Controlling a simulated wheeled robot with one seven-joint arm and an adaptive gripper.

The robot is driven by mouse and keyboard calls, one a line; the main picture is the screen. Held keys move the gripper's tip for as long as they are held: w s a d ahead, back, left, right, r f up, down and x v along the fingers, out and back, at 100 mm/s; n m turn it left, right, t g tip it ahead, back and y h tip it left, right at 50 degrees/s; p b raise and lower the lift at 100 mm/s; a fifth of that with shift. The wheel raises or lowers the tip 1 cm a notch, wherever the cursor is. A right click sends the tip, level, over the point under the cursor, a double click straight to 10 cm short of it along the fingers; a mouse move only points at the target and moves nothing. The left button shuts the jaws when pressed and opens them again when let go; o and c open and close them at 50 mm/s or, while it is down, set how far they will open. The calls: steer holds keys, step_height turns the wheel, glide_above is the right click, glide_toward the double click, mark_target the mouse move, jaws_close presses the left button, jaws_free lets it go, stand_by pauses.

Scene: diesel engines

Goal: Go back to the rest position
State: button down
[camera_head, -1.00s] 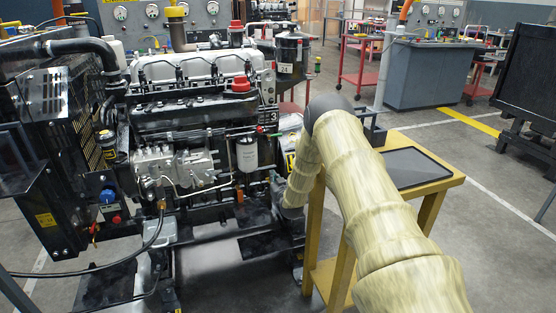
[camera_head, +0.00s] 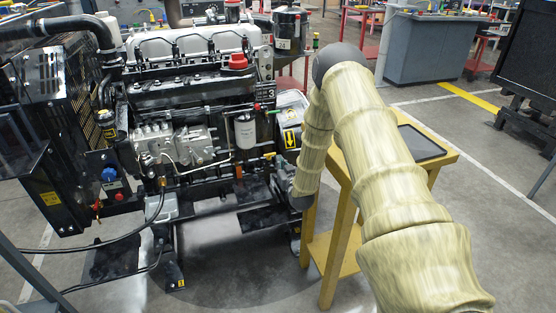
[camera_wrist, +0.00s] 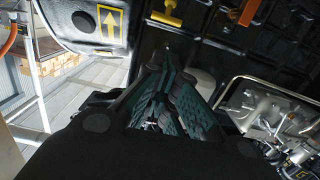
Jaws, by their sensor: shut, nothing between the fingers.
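My gripper (camera_wrist: 165,100) shows in the wrist view, its dark green fingers drawn together with nothing between them. In the head view my pale, sleeved arm reaches up from the lower right and bends down beside the engine's right end; the gripper itself is hidden there. The diesel engine (camera_head: 190,95) stands at the left of the head view, with a red cap (camera_head: 237,62) on top and a white filter (camera_head: 245,130) on its side. Engine parts also fill the wrist view close around the fingers, with a silver part (camera_wrist: 265,110) at the right.
A yellow stand (camera_head: 345,250) with a dark tray (camera_head: 418,142) is close behind and beside my arm. A grey bench (camera_head: 435,50) stands at the back. A black panel (camera_head: 530,55) is at the far right. Open floor (camera_head: 480,230) lies at the right.

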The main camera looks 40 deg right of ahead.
steer(key=shift+s+r, duration=0.1)
steer(key=shift+s, duration=0.25)
steer(key=s+a+f+n+g+y+p, duration=0.15)
steer(key=s+a+f+g+p, duration=0.35)
steer(key=s+a, duration=0.55)
steer(key=s+a+f+g+y+p, duration=0.25)
steer(key=s+a+f, duration=0.55)
steer(key=a, duration=0.4)
steer(key=s+a+r+g+p, duration=0.1)
steer(key=s+a+g, duration=0.2)
steer(key=s, duration=0.8)
steer(key=s+a+r+n+g+p, duration=0.1)
steer(key=s+a+g, duration=0.2)
steer(key=s, duration=0.7)
steer(key=s+a+r+g+y+p, duration=0.1)
steer(key=s+a, duration=0.4)
steer(key=s, duration=0.6)
steer(key=shift+s+a+r+g+p, duration=0.3)
steer(key=shift+r+g+p, duration=0.25)
steer(key=shift+g, duration=0.4)
steer(key=shift+n, duration=0.25)
